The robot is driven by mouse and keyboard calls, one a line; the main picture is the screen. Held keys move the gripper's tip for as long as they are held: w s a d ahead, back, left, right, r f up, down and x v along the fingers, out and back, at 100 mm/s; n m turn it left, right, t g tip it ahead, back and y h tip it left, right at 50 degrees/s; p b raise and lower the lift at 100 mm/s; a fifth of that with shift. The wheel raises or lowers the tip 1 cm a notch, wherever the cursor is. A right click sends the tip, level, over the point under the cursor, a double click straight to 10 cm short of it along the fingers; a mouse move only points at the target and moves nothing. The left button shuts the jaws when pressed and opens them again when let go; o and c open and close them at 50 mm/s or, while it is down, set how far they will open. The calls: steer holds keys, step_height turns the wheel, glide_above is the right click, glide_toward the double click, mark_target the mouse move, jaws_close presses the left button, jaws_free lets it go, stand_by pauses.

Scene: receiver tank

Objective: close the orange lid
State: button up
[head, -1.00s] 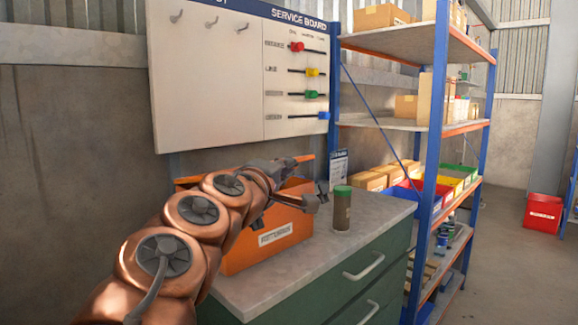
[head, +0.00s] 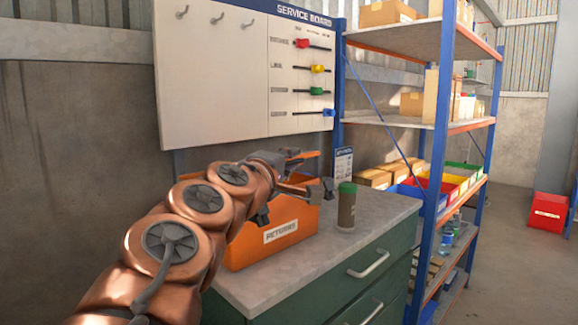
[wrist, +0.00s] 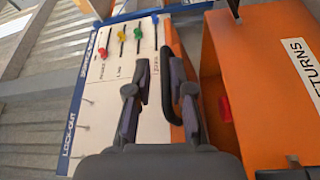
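The orange lid (wrist: 178,60) stands raised at the side of the orange bin, seen nearly edge-on in the wrist view, with a dark bar handle (wrist: 166,85) on it. In the head view only a strip of the lid (head: 311,154) shows behind my gripper (head: 307,172). The bin (head: 240,250), labelled RETURNS, is open on the counter. In the wrist view the bin (wrist: 255,70) is on the right. My gripper (wrist: 160,78) is open, its fingers apart at the handle. The handle appears between or just beyond them; contact cannot be told.
A green-capped jar (head: 347,212) stands right of the bin on the grey counter (head: 385,208). The service board (head: 215,85) is on the wall behind. A blue shelving unit (head: 437,160) rises at the right. A red object (wrist: 225,108) shows inside the bin.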

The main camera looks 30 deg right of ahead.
step_height(320, 180, up, 9)
steer(key=shift+r, duration=0.1)
stand_by(0.4)
stand_by(0.5)
